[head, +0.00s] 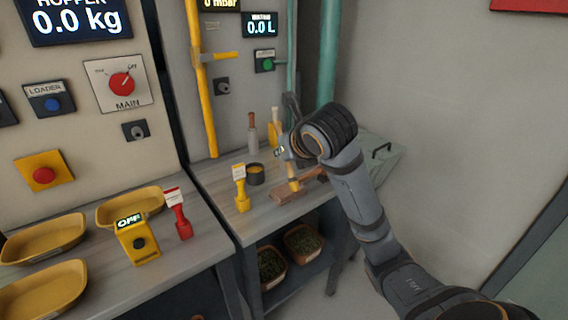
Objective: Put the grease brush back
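My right arm reaches in from the lower right. Its gripper (287,150) is over the right-hand bench, seen from behind, and the wrist hides much of it. A yellowish brush-like tool (293,182) stands upright just below the gripper, over a brown wooden block (297,192); I cannot tell whether the gripper touches it. A dark pot with yellow grease (255,174) stands left of the block. Behind, a tool with a brown handle (252,122) stands in a grey holder, beside another light-handled tool (275,125). I cannot tell which is the grease brush. My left gripper is not in view.
A yellow tagged piece (241,190) stands at the bench's left. The left bench holds yellow trays (45,238), a red tagged piece (178,215) and a yellow "OFF" box (138,240). Bins (303,243) sit on the shelf below. A green pipe (328,60) rises behind.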

